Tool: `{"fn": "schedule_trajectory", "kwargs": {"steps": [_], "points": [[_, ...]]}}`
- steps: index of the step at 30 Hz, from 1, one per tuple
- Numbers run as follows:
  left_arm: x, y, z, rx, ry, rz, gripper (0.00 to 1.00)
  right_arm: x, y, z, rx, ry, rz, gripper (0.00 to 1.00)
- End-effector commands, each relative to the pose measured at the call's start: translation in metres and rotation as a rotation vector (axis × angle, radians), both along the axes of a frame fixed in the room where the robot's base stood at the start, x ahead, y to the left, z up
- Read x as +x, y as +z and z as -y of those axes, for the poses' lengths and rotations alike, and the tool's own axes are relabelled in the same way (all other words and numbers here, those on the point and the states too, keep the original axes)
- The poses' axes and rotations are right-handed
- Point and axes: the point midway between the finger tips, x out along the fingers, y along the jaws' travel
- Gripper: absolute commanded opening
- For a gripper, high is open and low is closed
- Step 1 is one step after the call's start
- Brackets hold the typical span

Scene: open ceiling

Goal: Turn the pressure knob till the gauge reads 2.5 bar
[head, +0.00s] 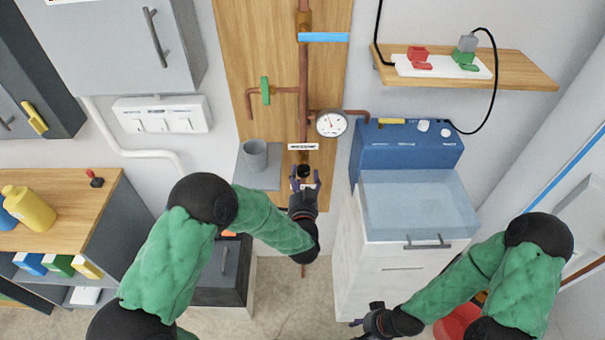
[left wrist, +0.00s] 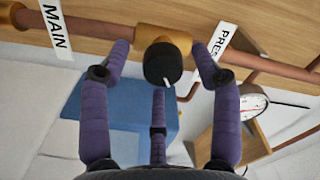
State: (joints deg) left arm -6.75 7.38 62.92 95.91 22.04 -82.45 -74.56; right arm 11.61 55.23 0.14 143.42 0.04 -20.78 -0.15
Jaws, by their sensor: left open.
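The black pressure knob (head: 304,171) sits on the copper pipe below a white label. In the left wrist view the knob (left wrist: 163,65) has a white pointer mark and is mounted on a brass body. My left gripper (head: 305,182) is open just in front of it. Its purple fingers (left wrist: 158,75) are spread to both sides of the knob, and no grip on it shows. The round white gauge (head: 331,123) is right of the pipe; it is partly visible in the left wrist view (left wrist: 253,103). Its reading is too small to tell. My right gripper (head: 367,322) is low, far from the knob.
A grey mug (head: 255,155) stands on a shelf left of the knob. A green valve handle (head: 265,90) is on a side pipe above.

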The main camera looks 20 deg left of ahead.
Motion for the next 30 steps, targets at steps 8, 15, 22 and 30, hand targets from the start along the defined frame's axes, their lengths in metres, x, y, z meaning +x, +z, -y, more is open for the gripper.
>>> {"fn": "schedule_trajectory", "kwargs": {"steps": [8, 15, 22, 30], "points": [[-0.054, -0.001, 0.016, 0.000, -0.003, -0.003, 0.64, 0.000, 0.000, 0.000, 0.000, 0.000, 0.000, 0.40], [-0.086, -0.002, 0.025, -0.001, -0.001, -0.006, 0.64, 0.000, 0.000, 0.000, 0.000, 0.000, 0.000, 0.40], [-0.095, -0.001, 0.027, 0.000, 0.001, -0.005, 0.64, 0.000, 0.000, 0.000, 0.000, 0.000, 0.000, 0.40], [-0.095, -0.002, 0.027, -0.004, 0.000, -0.003, 0.63, 0.000, 0.000, 0.000, 0.000, 0.000, 0.000, 0.40]]}}
